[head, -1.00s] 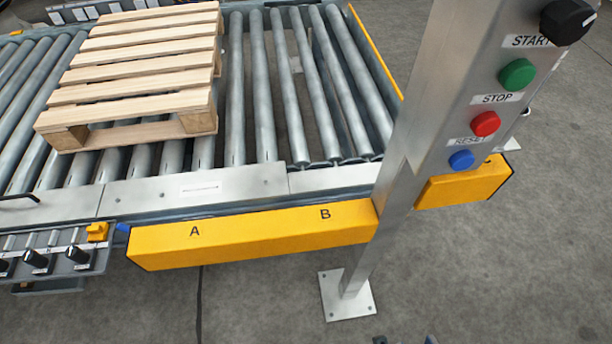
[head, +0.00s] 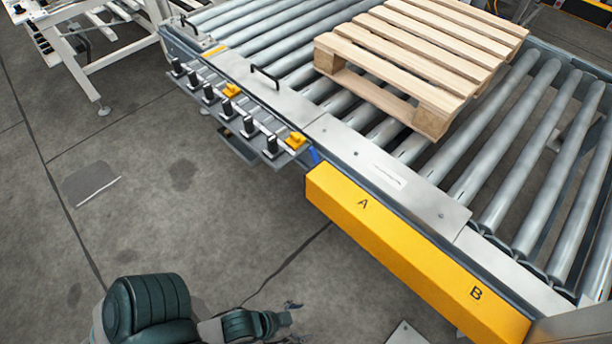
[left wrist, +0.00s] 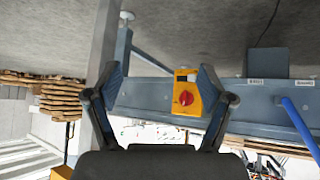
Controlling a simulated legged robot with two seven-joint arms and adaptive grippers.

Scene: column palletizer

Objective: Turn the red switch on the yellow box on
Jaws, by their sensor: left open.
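The red switch (left wrist: 186,98) is a round knob on the front of a small yellow box (left wrist: 183,78), seen in the left wrist view. The box is fixed to a blue-grey beam (left wrist: 147,92). My left gripper (left wrist: 158,70) is open and empty, with one finger on either side of the picture. The switch appears between the fingers, nearer the right one, and looks apart from them. In the head view, part of my left gripper (head: 290,318) shows at the bottom. I do not make out the red switch there. My right gripper is not in view.
In the head view, a roller conveyor (head: 540,130) carries a wooden pallet (head: 420,60). A long yellow beam (head: 420,262) marked A and B runs along its front. A rack with black knobs (head: 240,115) juts out.

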